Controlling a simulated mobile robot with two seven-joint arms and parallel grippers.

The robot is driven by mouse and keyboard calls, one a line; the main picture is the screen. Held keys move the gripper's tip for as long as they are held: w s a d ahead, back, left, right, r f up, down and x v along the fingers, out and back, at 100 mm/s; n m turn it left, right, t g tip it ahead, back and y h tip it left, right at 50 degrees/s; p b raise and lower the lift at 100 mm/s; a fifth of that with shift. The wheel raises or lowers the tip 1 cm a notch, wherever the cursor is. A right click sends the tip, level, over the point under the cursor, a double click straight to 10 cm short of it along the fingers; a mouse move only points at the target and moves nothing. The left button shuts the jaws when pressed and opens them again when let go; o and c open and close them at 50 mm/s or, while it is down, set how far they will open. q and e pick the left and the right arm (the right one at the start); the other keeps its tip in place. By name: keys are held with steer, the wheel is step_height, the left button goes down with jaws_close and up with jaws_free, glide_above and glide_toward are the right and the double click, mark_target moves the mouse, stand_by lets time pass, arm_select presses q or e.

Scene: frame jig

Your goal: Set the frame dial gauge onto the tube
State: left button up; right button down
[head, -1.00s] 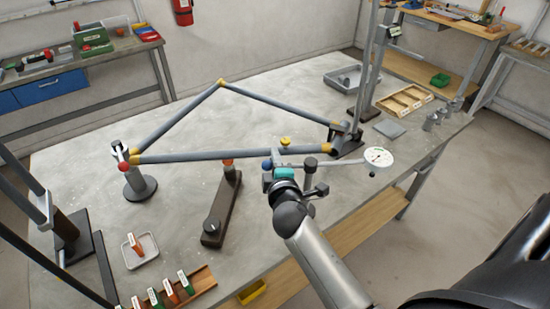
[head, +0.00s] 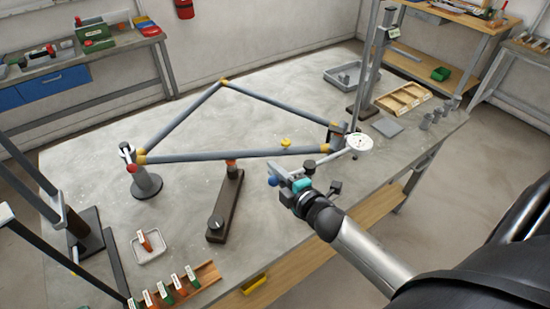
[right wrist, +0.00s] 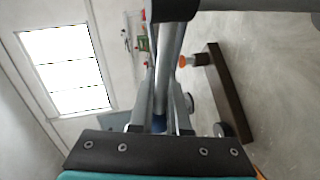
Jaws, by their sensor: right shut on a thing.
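The frame dial gauge has a round white dial (head: 359,144) on a bar that runs down-left to my right gripper. My right gripper (head: 288,179) is shut on the gauge's holding end, beside a blue knob (head: 272,181). In the right wrist view the fingers (right wrist: 160,122) close around a grey rod. The grey lower tube (head: 220,155) of the frame, with yellow joints, runs behind the gripper, and in the picture the gripper sits just below it. I cannot tell whether the gauge touches the tube. My left gripper is not in view.
A dark block with an orange-topped post (head: 226,200) stands below the tube. A round clamp stand (head: 146,182) holds the frame's left end and an upright post (head: 372,70) stands at its right end. A wooden tray (head: 404,99) lies at the right.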

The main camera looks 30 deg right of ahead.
steer(key=shift+s+a+n+g+y, duration=0.1)
steer(key=shift+s+n+g+y, duration=0.15)
steer(key=shift+s+n+y, duration=0.7)
steer(key=shift+s+a+n+g+y, duration=0.1)
steer(key=shift+s+n+g+y, duration=0.25)
steer(key=shift+n+y, duration=0.7)
steer(key=shift+s+n+g+y, duration=0.2)
steer(key=shift+s+n+y, duration=0.45)
steer(key=shift+y, duration=0.75)
steer(key=c, duration=0.9)
jaws_free()
steer(key=shift+s, duration=0.15)
steer(key=v, duration=1.5)
steer(key=shift+r, duration=0.15)
